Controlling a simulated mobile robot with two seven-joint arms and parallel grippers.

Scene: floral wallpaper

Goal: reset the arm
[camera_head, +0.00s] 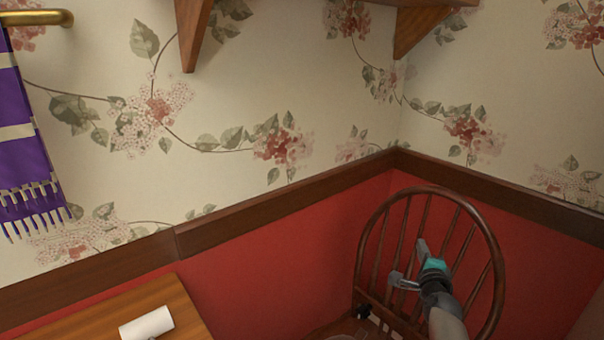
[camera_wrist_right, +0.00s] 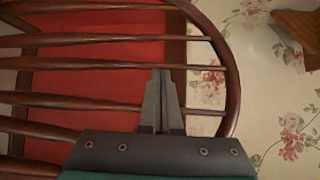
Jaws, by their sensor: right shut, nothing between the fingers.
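My right gripper (camera_head: 408,264) is in front of the spindles of a wooden chair back at the lower right of the head view. In the right wrist view the gripper (camera_wrist_right: 161,75) has its two fingers together with nothing between them. The chair back (camera_head: 497,262) is a dark curved hoop with thin spindles. It also fills much of the right wrist view (camera_wrist_right: 236,85), behind the fingertips. I cannot tell whether the gripper touches the chair. My left gripper is in neither view.
A wooden table top (camera_head: 95,325) with a white roll (camera_head: 147,323) is at the lower left. A purple fringed scarf (camera_head: 28,150) hangs from a brass rod (camera_head: 35,18). Wooden shelf brackets (camera_head: 192,32) jut from the floral wall above. Red panelling (camera_head: 270,250) lies below a wooden rail.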

